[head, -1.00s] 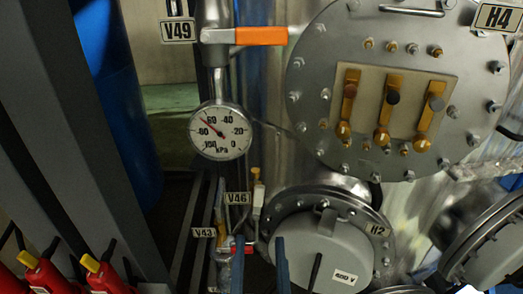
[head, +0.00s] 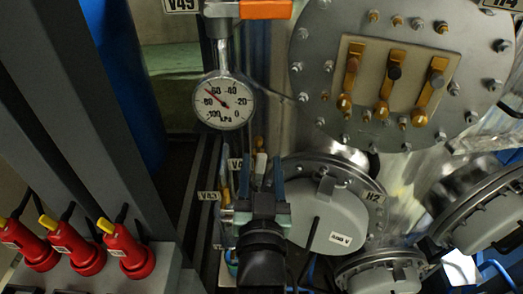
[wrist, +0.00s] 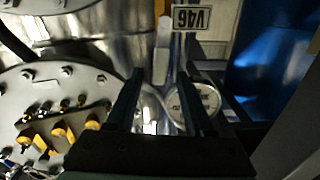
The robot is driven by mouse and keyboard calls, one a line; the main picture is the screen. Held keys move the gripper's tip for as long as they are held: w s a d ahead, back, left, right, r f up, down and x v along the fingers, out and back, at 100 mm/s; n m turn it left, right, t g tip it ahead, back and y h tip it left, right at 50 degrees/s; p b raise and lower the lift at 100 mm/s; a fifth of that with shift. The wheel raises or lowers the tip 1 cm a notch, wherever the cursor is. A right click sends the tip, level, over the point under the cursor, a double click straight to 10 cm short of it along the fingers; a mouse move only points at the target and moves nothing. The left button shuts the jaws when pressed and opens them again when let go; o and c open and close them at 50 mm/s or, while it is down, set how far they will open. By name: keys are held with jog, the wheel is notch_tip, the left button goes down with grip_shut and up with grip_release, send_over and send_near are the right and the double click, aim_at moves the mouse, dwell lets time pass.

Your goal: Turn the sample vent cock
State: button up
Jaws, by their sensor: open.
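My gripper (head: 263,172) is open, its two blue-grey fingers pointing up in the head view. A small cock with a pale, upright handle (head: 261,165) shows between the fingertips, beside the V46 tag (head: 235,164), which is partly hidden. No label names the sample vent cock. The V43 tag (head: 208,196) is at lower left; its cock is mostly hidden by my gripper.
A round pressure gauge (head: 223,101) hangs above left, under an orange-handled valve (head: 265,9). The large bolted flange (head: 400,70) and round H2 cover (head: 325,213) stand close on the right. Several red fittings (head: 130,252) are at lower left.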

jog(key=shift+w, duration=1.1)
jog(key=shift+c, duration=0.3)
grip_shut()
dwell(0.4)
